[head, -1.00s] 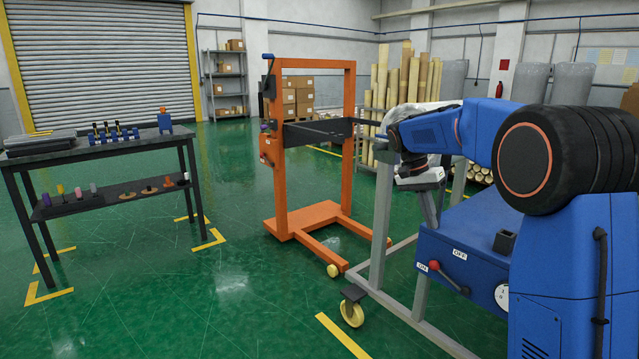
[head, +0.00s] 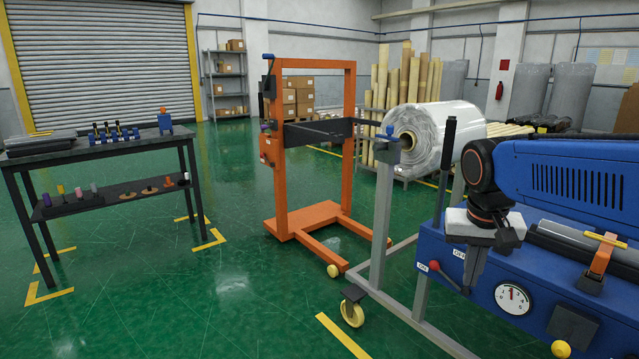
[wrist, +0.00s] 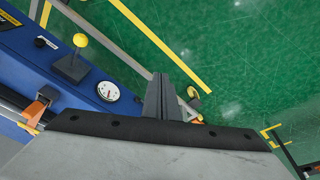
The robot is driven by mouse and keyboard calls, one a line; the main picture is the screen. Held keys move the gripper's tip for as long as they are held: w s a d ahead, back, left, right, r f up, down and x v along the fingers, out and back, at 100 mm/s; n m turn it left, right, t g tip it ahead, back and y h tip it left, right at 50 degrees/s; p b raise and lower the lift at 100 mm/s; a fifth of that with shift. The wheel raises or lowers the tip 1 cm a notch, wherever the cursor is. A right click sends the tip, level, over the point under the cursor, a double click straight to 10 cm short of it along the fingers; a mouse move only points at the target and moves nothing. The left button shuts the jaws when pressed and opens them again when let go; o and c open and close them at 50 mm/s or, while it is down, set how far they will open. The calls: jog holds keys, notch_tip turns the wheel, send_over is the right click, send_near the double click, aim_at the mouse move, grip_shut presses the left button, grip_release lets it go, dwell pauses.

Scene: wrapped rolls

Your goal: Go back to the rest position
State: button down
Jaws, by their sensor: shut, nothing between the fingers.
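My gripper (head: 472,268) hangs with its fingers pointing down in front of the blue machine (head: 455,285), near its dial. In the wrist view its fingers (wrist: 160,94) lie together with nothing between them. My blue arm reaches in from the right edge of the head view and hides part of the machine's top. The wrapped roll (head: 462,125), in clear film with a brown core, is behind and left of my gripper, well apart from it.
The dial (head: 512,298) and red-knobbed lever (head: 435,266) are on the machine's front. A yellow knob (wrist: 80,40) shows in the wrist view. An orange lift frame (head: 281,160) stands left of the roll. A dark table (head: 100,146) is far left.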

jog(key=s+a+f+n+t, duration=0.1)
jog(key=s+f, duration=0.3)
jog(key=s, duration=0.3)
jog(key=s+f+n+t+y, duration=0.1)
jog(key=s+f, duration=0.3)
jog(key=s, duration=0.4)
jog(key=shift+s+a+f+n+t, duration=0.2)
jog(key=shift+a+f+n+t, duration=0.2)
jog(key=shift+n, duration=0.3)
jog(key=shift+d, duration=0.1)
